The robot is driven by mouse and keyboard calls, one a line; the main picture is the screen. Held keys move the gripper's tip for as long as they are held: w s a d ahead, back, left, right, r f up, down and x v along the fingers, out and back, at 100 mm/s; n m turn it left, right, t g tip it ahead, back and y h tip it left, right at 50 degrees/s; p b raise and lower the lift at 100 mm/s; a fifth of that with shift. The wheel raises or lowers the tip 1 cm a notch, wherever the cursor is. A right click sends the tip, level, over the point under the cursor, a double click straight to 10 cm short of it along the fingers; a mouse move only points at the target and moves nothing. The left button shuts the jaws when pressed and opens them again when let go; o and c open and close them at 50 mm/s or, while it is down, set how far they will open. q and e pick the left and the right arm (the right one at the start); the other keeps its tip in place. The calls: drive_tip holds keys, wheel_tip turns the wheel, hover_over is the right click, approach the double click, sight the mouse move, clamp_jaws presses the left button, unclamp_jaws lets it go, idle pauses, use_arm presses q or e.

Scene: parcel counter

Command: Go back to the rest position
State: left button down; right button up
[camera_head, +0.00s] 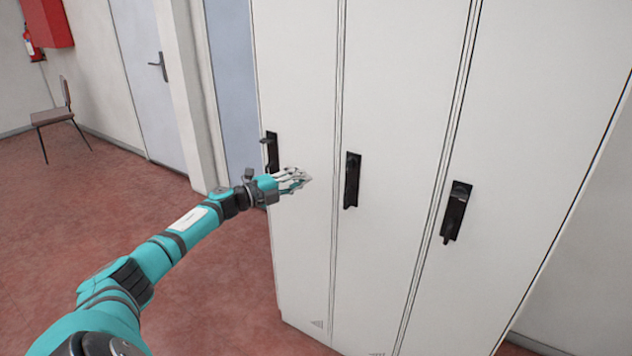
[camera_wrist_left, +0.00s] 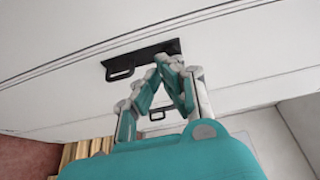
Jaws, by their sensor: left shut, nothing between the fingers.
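My left arm (camera_head: 165,255), teal with dark bands, reaches from the bottom left toward the white lockers. My left gripper (camera_head: 303,180) is in front of the left locker door, between its handle and the middle door's handle. It is shut and empty. In the left wrist view the fingertips of my left gripper (camera_wrist_left: 170,65) meet close to a black locker handle (camera_wrist_left: 130,65). I cannot tell if they touch it. My right gripper is not in view.
The white lockers (camera_head: 395,90) have black handles at the left (camera_head: 271,150), middle (camera_head: 351,180) and right (camera_head: 456,212). A chair (camera_head: 55,115), a red wall box (camera_head: 48,22), a fire extinguisher (camera_head: 30,45) and a grey door (camera_head: 150,90) stand at the left. The reddish floor (camera_head: 60,210) there is clear.

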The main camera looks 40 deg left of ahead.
use_arm(q)
drive_tip(key=s+a+f+n+g+y, duration=0.1)
drive_tip(key=s+f+n+y, duration=0.2)
drive_tip(key=f, duration=0.7)
drive_tip(key=s+f+n+g+y, duration=0.1)
drive_tip(key=s+f+n, duration=0.25)
drive_tip(key=f, duration=0.75)
drive_tip(key=s+d+f+n+g+y, duration=0.1)
drive_tip(key=s+d+f+n+g, duration=0.15)
drive_tip(key=s+f, duration=0.6)
drive_tip(key=s+d+f+n+g+y, duration=0.2)
drive_tip(key=s+d+f+n, duration=0.15)
drive_tip(key=f, duration=0.95)
drive_tip(key=s+d+f+n+g, duration=0.45)
drive_tip(key=s+d+f, duration=0.75)
drive_tip(key=s+f, duration=0.45)
drive_tip(key=s+d+f+n+g+h, duration=0.1)
drive_tip(key=s+d+f+g, duration=0.1)
drive_tip(key=s+d, duration=0.6)
drive_tip(key=s+d+f+g+h, duration=0.1)
drive_tip(key=s+d+f+g, duration=0.2)
drive_tip(key=s+d, duration=0.5)
drive_tip(key=s+f, duration=0.1)
drive_tip(key=s, duration=0.3)
drive_tip(key=shift+s+n, duration=0.25)
drive_tip(key=shift+n, duration=0.15)
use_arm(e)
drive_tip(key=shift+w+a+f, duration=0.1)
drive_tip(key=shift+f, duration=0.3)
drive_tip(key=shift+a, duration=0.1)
